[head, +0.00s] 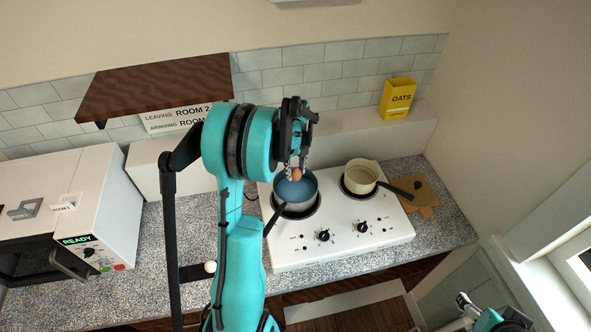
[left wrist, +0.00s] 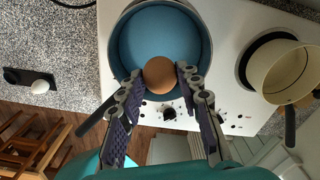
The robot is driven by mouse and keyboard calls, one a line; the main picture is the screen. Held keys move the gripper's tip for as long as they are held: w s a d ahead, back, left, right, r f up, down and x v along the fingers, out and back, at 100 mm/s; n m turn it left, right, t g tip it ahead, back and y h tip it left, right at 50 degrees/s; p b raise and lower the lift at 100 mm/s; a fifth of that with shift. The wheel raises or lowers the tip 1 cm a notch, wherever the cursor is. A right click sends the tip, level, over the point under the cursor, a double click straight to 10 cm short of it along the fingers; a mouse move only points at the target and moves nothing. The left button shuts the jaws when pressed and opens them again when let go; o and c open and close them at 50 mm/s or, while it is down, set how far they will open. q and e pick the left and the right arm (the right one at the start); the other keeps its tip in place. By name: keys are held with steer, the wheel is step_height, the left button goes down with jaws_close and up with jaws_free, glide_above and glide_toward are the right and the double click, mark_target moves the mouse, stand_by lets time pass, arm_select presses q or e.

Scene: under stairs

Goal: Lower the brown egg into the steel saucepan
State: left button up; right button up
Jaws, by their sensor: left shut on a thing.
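The brown egg (head: 296,174) is held between the fingertips of my left gripper (head: 295,167), which is shut on it. It also shows in the left wrist view (left wrist: 158,75) with a finger on each side. The steel saucepan (head: 293,205), grey outside and blue inside, sits on the left burner with its dark handle toward the front. In both views the egg overlaps the pan's opening; in the left wrist view it lies near the rim (left wrist: 114,58). Its exact height is unclear. My right gripper (head: 466,302) is at the lower right, its fingers too unclear to judge.
A cream pan (head: 361,177) with a dark handle stands on the right burner of the white hob (head: 330,250). A white egg (head: 210,267) rests on a black holder at left. A yellow oats box (head: 397,97) stands behind. A brown shelf (head: 155,90) juts from the wall.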

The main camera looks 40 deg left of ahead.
arm_select(q)
steer(key=b, duration=0.4)
glide_toward(296, 196)
steer(key=shift+s, duration=0.1)
stand_by(0.4)
steer(key=shift+f+b, duration=2.35)
steer(key=shift+f, duration=0.2)
stand_by(1.2)
steer(key=o, duration=1.2)
steer(key=shift+r, duration=0.1)
